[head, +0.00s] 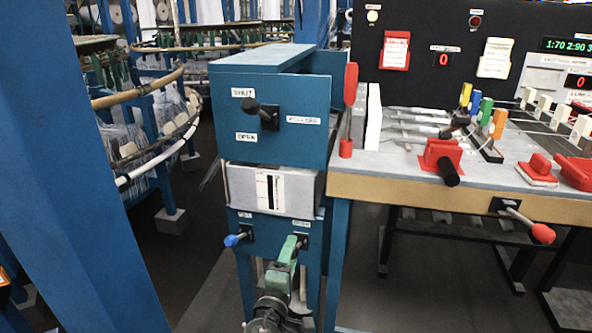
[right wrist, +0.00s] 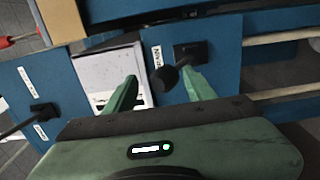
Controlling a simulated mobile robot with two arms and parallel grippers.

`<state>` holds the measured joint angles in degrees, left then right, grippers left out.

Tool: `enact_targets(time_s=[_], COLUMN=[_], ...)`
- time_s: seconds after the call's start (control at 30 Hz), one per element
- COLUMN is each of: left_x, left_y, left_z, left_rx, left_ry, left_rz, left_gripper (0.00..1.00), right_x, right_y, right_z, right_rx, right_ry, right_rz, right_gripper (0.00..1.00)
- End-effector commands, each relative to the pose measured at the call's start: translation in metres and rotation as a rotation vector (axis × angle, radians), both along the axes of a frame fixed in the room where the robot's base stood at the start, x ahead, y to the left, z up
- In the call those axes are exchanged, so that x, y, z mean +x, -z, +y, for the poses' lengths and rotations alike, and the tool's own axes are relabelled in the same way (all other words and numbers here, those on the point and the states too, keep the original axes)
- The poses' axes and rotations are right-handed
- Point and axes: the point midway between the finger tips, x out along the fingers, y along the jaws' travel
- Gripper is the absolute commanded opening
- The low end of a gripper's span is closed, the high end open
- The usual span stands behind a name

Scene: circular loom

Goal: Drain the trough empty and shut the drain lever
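The grey-white trough (head: 272,189) sits in a blue stand, with a black-and-white gauge (head: 270,191) on its front. I cannot read a level from it. Below it, a blue-knobbed lever (head: 234,240) is on the left and the DRAIN label (head: 300,223) is on the right. My right gripper (head: 288,249) is at the drain lever, mostly hiding it. In the right wrist view, the black drain lever knob (right wrist: 163,79) shows between the spread green fingers, apart from the left one. The trough (right wrist: 100,72) lies beyond the left finger. My left gripper is out of view.
A black-handled lever (head: 262,112) sticks out of the blue housing (head: 228,90) above the trough. A bench (head: 400,170) with red, yellow, green and blue levers stands to the right, with a red-knobbed lever (head: 541,233) below its edge. A blue post (head: 70,160) stands at left.

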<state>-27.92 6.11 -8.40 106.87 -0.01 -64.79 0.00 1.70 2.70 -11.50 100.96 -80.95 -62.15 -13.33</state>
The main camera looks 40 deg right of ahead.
Motion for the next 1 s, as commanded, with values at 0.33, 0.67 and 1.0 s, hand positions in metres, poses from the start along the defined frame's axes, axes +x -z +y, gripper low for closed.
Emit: enact_targets(time_s=[0.33,0.67,1.0], left_x=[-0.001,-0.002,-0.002], left_y=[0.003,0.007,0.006], left_z=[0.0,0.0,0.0], left_rx=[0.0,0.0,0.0], left_ry=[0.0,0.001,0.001], left_rz=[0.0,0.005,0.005], left_gripper=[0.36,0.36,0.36], right_x=[-0.021,-0.05,-0.053], right_y=[0.004,0.004,0.004], right_z=[0.025,0.058,0.062], right_rx=[0.006,0.006,0.004], right_ry=[-0.001,0.0,0.001], right_rz=[0.007,0.007,0.006], right_gripper=[0.55,0.55,0.55])
